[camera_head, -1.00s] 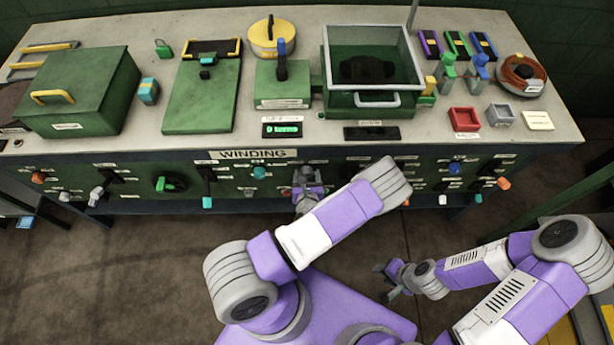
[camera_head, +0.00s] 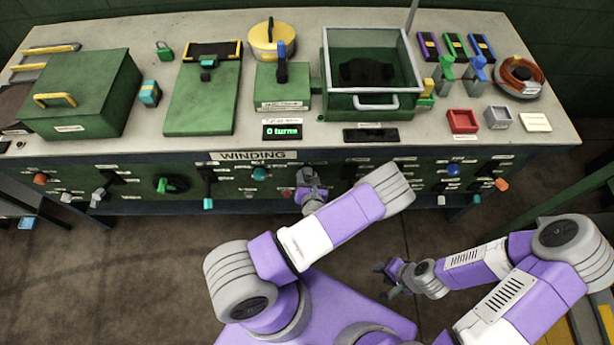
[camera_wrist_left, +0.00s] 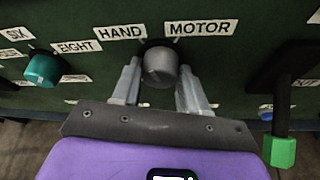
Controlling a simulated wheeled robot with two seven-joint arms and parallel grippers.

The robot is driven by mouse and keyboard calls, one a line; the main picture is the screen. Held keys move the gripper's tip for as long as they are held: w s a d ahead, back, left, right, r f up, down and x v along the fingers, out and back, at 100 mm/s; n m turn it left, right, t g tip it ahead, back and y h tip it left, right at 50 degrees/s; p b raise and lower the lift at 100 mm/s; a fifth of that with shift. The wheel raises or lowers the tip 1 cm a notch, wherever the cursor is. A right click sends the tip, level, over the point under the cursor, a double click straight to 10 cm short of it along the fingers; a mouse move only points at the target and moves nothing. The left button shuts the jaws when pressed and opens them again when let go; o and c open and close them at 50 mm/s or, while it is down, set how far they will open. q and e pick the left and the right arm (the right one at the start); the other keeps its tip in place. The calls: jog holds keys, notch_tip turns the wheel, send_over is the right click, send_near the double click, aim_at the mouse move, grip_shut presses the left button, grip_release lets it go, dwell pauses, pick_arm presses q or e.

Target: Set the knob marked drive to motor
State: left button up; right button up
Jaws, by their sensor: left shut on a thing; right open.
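A round grey knob (camera_wrist_left: 160,68) sits on the dark green panel in the left wrist view. The HAND label (camera_wrist_left: 121,32) is at its upper left and the MOTOR label (camera_wrist_left: 201,28) at its upper right. The word drive cannot be read, and I cannot tell which label the knob's mark points to. My left gripper (camera_head: 306,176) is at the panel below the table top. In the wrist view, its fingers are on both sides of the knob, shut on it. My right gripper (camera_head: 386,272) is open and empty, low in front of the bench.
A teal knob (camera_wrist_left: 41,70) with SIX and EIGHT labels is left of the gripper. A lever with a green end (camera_wrist_left: 283,150) sticks out close at right. More knobs line the panel below the WINDING sign (camera_head: 253,155). A display (camera_head: 282,132) reads 0 turns.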

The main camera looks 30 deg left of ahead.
pick_arm(q)
jog(key=shift+d+m+y, duration=0.1)
jog(key=shift+m+y, duration=0.4)
jog(key=shift+m, duration=0.1)
jog(key=shift+w+f+m+g+y, duration=0.15)
jog(key=shift+m+g+y, duration=0.15)
jog(key=shift+m+y, duration=0.5)
jog(key=m+y+b, duration=0.1)
jog(key=m, duration=0.1)
jog(key=shift+d+f+m, duration=0.1)
jog(key=shift+m, duration=0.3)
jog(key=shift+m+y+b, duration=0.5)
jog(key=shift+m+b, duration=0.2)
jog(key=shift+m, duration=0.3)
jog(key=o, duration=1)
jog(key=p+v, duration=0.1)
jog(key=v, duration=0.6)
jog(key=shift+d, duration=0.2)
